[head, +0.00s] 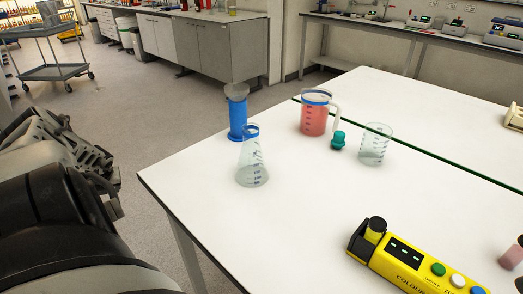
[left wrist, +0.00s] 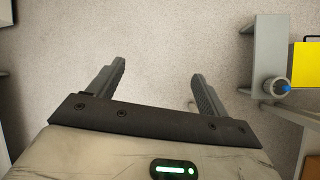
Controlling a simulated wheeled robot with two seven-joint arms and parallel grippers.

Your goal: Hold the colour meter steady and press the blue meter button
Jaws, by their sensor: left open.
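The yellow colour meter (head: 392,262) lies on the white table at the lower right of the head view, partly cut off by the frame's bottom edge. It has a black-capped cylinder at its left end and a dark display. A green button (head: 438,269), a white button (head: 458,281) and the blue button (head: 477,290) sit in a row along it. My left gripper (left wrist: 158,78) is open and empty over bare floor in the left wrist view. In the head view my left arm is off the table's left side, well away from the meter. My right gripper is not in view.
On the table (head: 215,215) stand a conical flask (head: 252,170), a blue cylinder (head: 237,115), a jug of red liquid (head: 315,115), a teal stopper (head: 338,140) and a beaker (head: 375,146). A pinkish bottle (head: 512,254) is at the right edge. The table's front middle is clear.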

